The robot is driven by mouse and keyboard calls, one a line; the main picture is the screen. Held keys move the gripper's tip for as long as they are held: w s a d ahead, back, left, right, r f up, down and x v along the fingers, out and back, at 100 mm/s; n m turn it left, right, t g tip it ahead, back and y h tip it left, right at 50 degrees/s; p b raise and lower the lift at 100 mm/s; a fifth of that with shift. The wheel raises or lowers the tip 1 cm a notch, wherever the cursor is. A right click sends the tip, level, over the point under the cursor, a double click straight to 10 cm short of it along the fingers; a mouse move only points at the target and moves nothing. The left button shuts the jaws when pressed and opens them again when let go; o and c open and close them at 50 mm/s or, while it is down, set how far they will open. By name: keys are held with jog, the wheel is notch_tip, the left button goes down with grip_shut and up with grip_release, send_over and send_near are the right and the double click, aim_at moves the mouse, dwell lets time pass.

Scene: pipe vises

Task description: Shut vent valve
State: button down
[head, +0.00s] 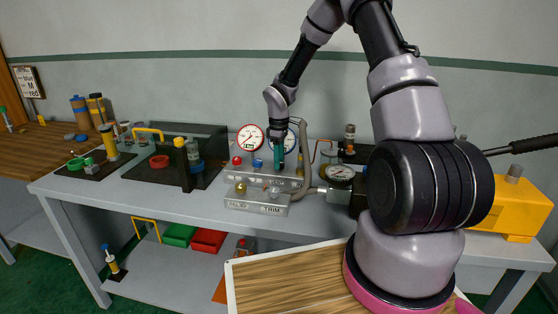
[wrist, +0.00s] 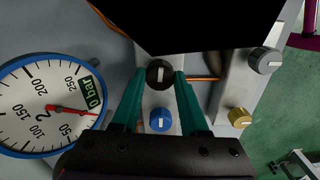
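My gripper (wrist: 162,76) points down at the valve panel (head: 290,183), with teal fingers apart. In the wrist view a black round knob (wrist: 160,74) with a pale pointer mark lies between the fingertips; I cannot tell if they touch it. A blue knob (wrist: 162,120) lies nearer the palm, between the fingers. No label names the vent valve legibly. A blue-rimmed gauge (wrist: 48,108) marked 2 reads "0 bar" on its small display. In the head view my gripper (head: 278,157) hides the black knob, while the blue knob (head: 257,163) and a red knob (head: 237,160) show.
A lower box (head: 258,204) lettered TRIM carries a gold knob (wrist: 238,117) and a grey knob (wrist: 266,61). A red-rimmed gauge (head: 250,138) stands behind the panel. A dial (head: 340,172) stands to the right. Black trays (head: 128,175) with tools fill the bench's left.

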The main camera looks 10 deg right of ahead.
jog(key=shift+m, duration=0.4)
jog(key=m, duration=0.7)
jog(key=shift+m, duration=0.3)
jog(key=m, duration=0.4)
jog(key=shift+m, duration=2.1)
jog(key=shift+c, duration=2.1)
grip_release()
